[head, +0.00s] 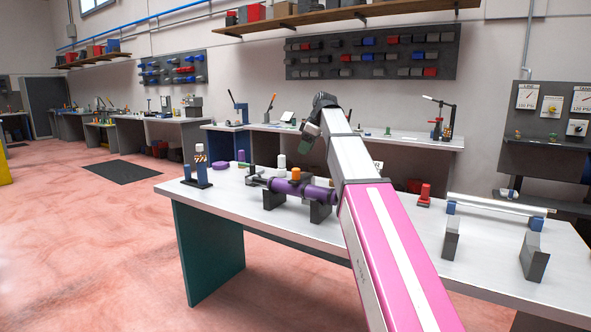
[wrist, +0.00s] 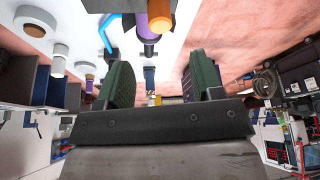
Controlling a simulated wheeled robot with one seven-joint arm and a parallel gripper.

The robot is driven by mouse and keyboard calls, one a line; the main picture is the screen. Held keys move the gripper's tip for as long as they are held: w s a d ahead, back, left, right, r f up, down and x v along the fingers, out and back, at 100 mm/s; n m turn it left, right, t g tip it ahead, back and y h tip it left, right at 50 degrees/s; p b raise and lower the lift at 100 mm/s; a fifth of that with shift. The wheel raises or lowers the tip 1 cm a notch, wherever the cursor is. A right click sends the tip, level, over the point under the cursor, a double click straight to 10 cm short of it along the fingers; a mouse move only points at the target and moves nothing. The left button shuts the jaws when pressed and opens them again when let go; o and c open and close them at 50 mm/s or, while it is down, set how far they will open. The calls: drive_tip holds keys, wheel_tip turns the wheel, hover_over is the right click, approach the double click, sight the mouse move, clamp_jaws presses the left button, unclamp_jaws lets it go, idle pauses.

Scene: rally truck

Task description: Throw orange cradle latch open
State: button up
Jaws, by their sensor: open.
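A purple cylinder (head: 308,190) lies across dark cradle blocks (head: 320,212) on the near workbench. A small orange piece (head: 296,173) stands at its top; I cannot tell whether this is the cradle latch. In the wrist view an orange round end (wrist: 160,24) shows with a purple part (wrist: 151,9) near the top edge. My gripper (head: 306,146) is above and behind the purple cylinder, apart from it. The wrist view shows its two dark green fingers (wrist: 160,78) spread, with nothing held between them. My arm hides part of the bench behind it.
The near workbench (head: 390,233) also bears a small stand (head: 198,166) at the left, a white cylinder (head: 281,161), a red item (head: 424,194) and a clear tube on blue supports (head: 497,205). Dark upright blocks (head: 534,256) stand at the right. The bench's front left is clear.

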sight(296, 169)
drive_tip(key=x, duration=1)
drive_tip(key=shift+a+f, duration=0.1)
drive_tip(key=shift+f, duration=0.15)
clamp_jaws()
